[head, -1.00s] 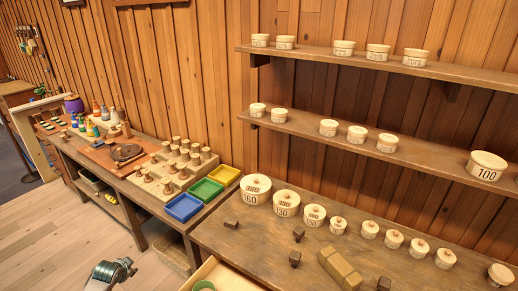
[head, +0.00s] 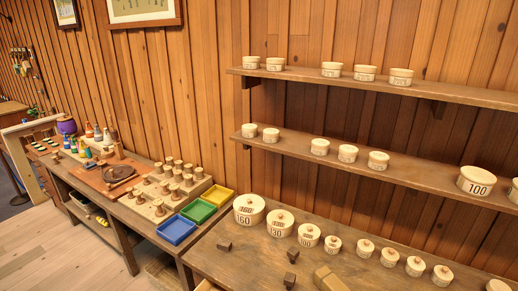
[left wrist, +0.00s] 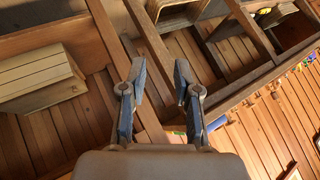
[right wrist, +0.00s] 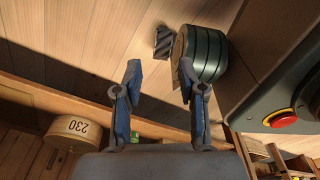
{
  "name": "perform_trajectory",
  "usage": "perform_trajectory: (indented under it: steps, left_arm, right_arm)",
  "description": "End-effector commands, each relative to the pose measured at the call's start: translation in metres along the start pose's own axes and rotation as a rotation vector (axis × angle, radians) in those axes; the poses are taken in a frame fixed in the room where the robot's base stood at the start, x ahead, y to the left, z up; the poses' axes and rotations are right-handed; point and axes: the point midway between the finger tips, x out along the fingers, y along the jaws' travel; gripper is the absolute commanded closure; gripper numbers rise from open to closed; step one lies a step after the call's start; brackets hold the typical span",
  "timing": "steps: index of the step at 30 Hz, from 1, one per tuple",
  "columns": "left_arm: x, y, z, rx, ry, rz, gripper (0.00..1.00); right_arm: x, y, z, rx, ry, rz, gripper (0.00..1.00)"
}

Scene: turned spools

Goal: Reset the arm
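Neither gripper shows in the head view. In the left wrist view my left gripper (left wrist: 160,80) has its two fingers apart with nothing between them. Bench woodwork and floor boards lie beyond it. In the right wrist view my right gripper (right wrist: 160,80) also has its fingers apart and is empty. A dark green ribbed round object (right wrist: 204,52) shows beyond its right finger; I cannot tell how far apart they are.
The bench holds lidded white pots (head: 249,208), blue (head: 176,230), green (head: 199,211) and yellow (head: 218,195) trays, and a board of spools (head: 148,205). Shelves (head: 330,147) carry more pots. A red button (right wrist: 284,117) and a pot marked 230 (right wrist: 74,131) show in the right wrist view.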

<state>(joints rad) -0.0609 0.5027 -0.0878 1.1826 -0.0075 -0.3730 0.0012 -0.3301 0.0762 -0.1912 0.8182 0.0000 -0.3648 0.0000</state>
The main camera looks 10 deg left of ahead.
Motion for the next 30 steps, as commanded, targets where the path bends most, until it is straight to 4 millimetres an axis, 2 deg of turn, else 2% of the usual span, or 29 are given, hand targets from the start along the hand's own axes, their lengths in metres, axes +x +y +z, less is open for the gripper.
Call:
perform_trajectory:
  steps: [1,5,6,8,9,12,15,18,21,24,30]
  left_arm:
    - [-0.002,0.037,0.031,-0.015,-0.051,0.044,0.69]
    - [-0.016,0.122,0.100,-0.046,-0.169,0.146,0.69]
    - [-0.023,0.147,0.120,-0.056,-0.204,0.177,0.69]
    - [-0.037,0.186,0.150,-0.068,-0.258,0.224,0.69]
    - [-0.049,0.212,0.169,-0.076,-0.294,0.256,0.69]
    - [-0.081,0.273,0.212,-0.095,-0.379,0.330,0.69]
    - [-0.114,0.324,0.245,-0.109,-0.451,0.393,0.69]
    - [-0.142,0.359,0.268,-0.118,-0.503,0.439,0.69]
    - [-0.160,0.380,0.280,-0.124,-0.535,0.466,0.69]
    - [-0.167,0.389,0.285,-0.126,-0.547,0.478,0.69]
    - [-0.168,0.389,0.285,-0.126,-0.548,0.479,0.69]
  right_arm:
    - [0.000,-0.002,-0.001,0.001,0.001,-0.003,0.60]
    - [0.000,-0.002,-0.001,0.001,0.001,-0.003,0.60]
    - [0.000,-0.002,-0.001,0.000,0.001,-0.002,0.60]
    - [0.000,0.000,0.000,-0.001,0.000,0.000,0.60]
    - [0.000,0.002,0.000,-0.001,0.000,0.002,0.60]
    - [0.000,0.005,0.001,-0.003,-0.001,0.006,0.60]
    - [0.000,0.009,0.002,-0.005,-0.002,0.011,0.60]
    - [0.000,0.012,0.002,-0.007,-0.003,0.014,0.60]
    - [0.000,0.013,0.003,-0.007,-0.003,0.015,0.60]
    - [0.000,0.013,0.003,-0.007,-0.003,0.015,0.60]
    - [0.000,0.010,0.002,-0.006,-0.003,0.012,0.60]
